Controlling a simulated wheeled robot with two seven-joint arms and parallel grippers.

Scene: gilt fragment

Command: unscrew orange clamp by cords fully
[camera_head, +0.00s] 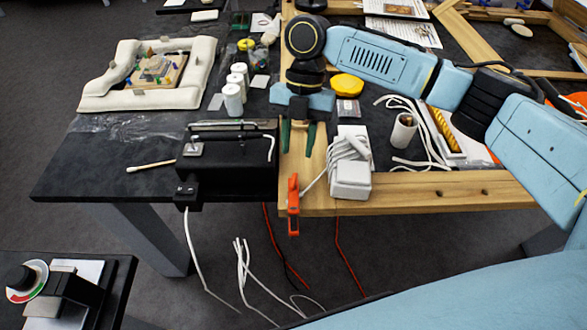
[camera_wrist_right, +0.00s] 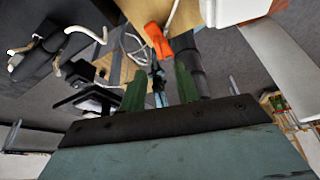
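The orange clamp (camera_head: 293,205) stands upright at the front edge of the wooden frame (camera_head: 440,190), by the white cords (camera_head: 346,150) bundled on a white block (camera_head: 351,180). It also shows in the right wrist view (camera_wrist_right: 157,40), beyond the fingertips. My right gripper (camera_head: 298,136) points down over the wooden bar, behind the clamp in the head view and apart from it. Its two green fingers are spread with nothing held between them, as the right wrist view also shows (camera_wrist_right: 160,82). The clamp's screw cannot be made out clearly. My left gripper is not in view.
A black box (camera_head: 228,160) stands left of the clamp. A white roll (camera_head: 403,130) stands to the right. Loose white cords (camera_head: 245,275) and red wires (camera_head: 350,265) hang below the table edge.

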